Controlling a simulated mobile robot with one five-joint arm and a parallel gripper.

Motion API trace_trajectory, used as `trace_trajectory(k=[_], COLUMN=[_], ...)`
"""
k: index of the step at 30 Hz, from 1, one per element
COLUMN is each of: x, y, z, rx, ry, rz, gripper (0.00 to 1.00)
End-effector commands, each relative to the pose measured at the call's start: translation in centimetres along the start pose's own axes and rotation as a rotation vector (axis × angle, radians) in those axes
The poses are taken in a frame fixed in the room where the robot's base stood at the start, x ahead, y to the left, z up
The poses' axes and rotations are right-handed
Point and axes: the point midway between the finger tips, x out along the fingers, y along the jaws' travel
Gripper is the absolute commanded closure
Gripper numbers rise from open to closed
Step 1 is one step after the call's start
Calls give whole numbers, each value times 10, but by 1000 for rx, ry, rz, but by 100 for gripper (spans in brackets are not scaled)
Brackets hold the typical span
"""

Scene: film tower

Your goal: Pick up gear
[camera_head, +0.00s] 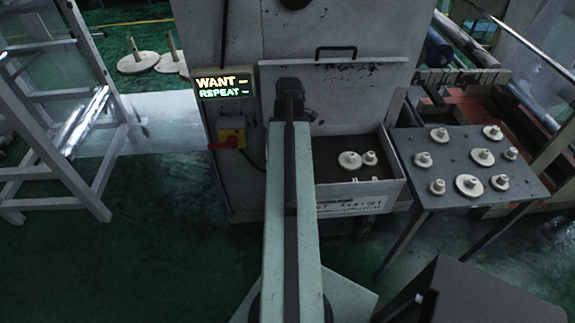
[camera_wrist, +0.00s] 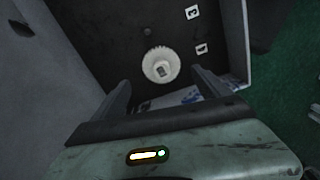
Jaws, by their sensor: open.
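In the wrist view, one pale toothed gear (camera_wrist: 161,65) with a raised hub sits on the dark floor of an open box. My gripper (camera_wrist: 160,79) is open and empty, its two fingers apart, one to each side of the gear in the picture. I cannot tell how far above the gear the fingers are. In the head view, two pale gears (camera_head: 349,160) lie side by side in the box (camera_head: 393,190) on the machine's front, right of my arm. Several more gears (camera_head: 469,184) stand on the side table.
The dark side table (camera_head: 455,145) stands right of the box. The grey machine (camera_head: 228,40) rises behind, with a lit sign (camera_head: 223,85) reading "WANT" and "REPEAT" and a red and yellow switch (camera_head: 231,138). A white frame (camera_head: 75,170) stands at left. Green floor is free at lower left.

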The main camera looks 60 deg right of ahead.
Motion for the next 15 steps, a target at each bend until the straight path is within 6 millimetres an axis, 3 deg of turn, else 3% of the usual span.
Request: trace_trajectory(k=[2, 8, 15], x=[18, 21, 61], y=[0, 0, -2], z=[0, -1, -1], rx=[0, 0, 0], ry=[0, 0, 0], rz=[0, 0, 0], gripper=[13, 13, 13])
